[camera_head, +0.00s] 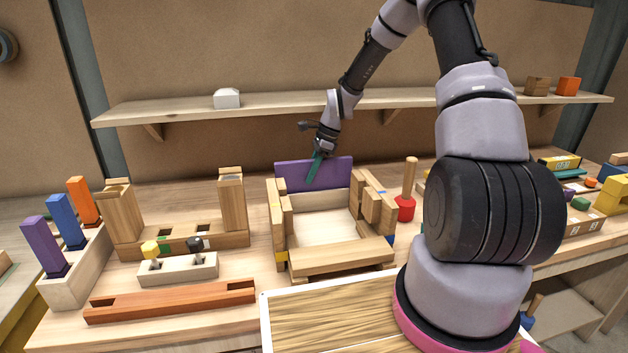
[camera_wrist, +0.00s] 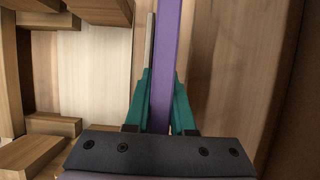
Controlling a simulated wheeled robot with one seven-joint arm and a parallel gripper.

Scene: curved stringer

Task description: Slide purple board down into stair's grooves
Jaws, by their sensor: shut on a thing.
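The purple board (camera_head: 286,176) stands upright at the back end of the wooden stair (camera_head: 335,258), across the gap between its two side stringers. My gripper (camera_head: 315,167) is shut on the board near the middle of its top edge. In the wrist view the board (camera_wrist: 168,50) runs between the two teal fingers (camera_wrist: 162,105), which touch it on both faces. The stair's side blocks (camera_wrist: 60,125) show at the left of that view. The board's lower edge and the grooves are hidden, so I cannot tell how deep it sits.
A red-based peg (camera_head: 406,207) stands right of the stair. Wooden posts on a base (camera_head: 185,245) stand to its left, with a reddish-brown bar (camera_head: 172,300) in front. A shelf (camera_head: 270,106) runs along the wall behind.

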